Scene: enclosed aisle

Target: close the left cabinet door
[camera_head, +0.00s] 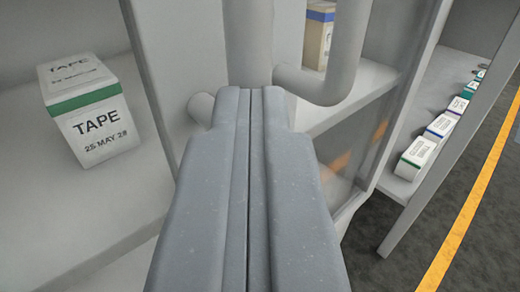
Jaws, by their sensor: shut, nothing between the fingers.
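My gripper (250,92) is shut and empty in the middle of the view, pointing forward. A pale grey upright door frame (172,50) stands just left of and beyond its tips; I take it for the left cabinet door, seen at a slant. A grey vertical handle bar (248,40) rises right behind the fingertips, its lower part hidden by them. A rounded handle foot (200,108) shows left of the tips. A second, curved grey handle (347,45) is to the right. I cannot tell whether the gripper touches a handle.
A white TAPE box with a green band (90,110) stands on a shelf (35,190) at left. A blue-banded box (318,35) shows beyond the handles. Several small boxes (415,155) line a shelf at right. Dark floor with a yellow line (470,215) lies at far right.

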